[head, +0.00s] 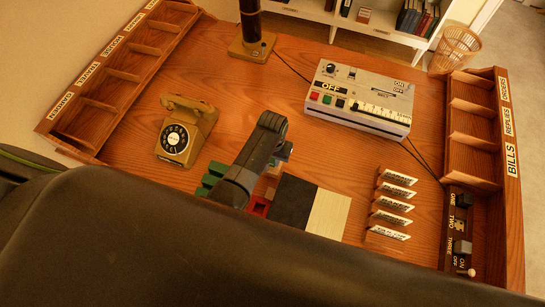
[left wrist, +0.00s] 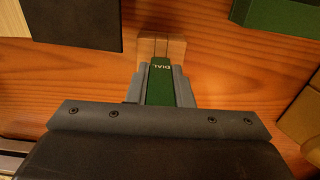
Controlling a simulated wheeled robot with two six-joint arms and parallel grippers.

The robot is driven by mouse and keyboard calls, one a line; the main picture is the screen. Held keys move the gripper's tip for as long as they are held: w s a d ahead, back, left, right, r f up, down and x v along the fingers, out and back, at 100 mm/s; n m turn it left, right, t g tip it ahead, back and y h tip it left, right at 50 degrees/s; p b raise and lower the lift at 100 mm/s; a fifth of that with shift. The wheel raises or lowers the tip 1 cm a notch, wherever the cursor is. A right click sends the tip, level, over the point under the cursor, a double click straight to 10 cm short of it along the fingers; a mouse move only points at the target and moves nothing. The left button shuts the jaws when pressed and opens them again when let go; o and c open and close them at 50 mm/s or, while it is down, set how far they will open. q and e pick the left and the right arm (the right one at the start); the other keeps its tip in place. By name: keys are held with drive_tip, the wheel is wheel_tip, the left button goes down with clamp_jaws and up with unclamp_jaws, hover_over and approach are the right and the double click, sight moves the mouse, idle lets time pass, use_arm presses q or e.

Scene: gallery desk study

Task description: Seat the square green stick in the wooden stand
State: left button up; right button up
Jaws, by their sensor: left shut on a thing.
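My left gripper (head: 273,163) is low over the desk between the telephone and the dark mat. In the left wrist view its fingers (left wrist: 160,82) are shut on the square green stick (left wrist: 166,90), marked DIAL. The wooden stand (left wrist: 174,47), a small light block with a dark slot line, lies just beyond the stick's far end. The stick's end overlaps the stand in this view; I cannot tell whether it is in the slot or only above it. In the head view my arm mostly hides the stick and stand. My right gripper is not in view.
A green block (head: 211,176) and a red item (head: 257,206) flank my gripper, with a black mat (head: 292,203) to its right. A telephone (head: 186,131), a grey machine (head: 361,98) and several label cards (head: 391,208) stand around. Desk behind the gripper is partly clear.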

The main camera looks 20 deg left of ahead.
use_arm(q)
drive_tip(key=shift+f, duration=0.25)
drive_tip(key=o, duration=0.9)
drive_tip(key=shift+r, duration=0.1)
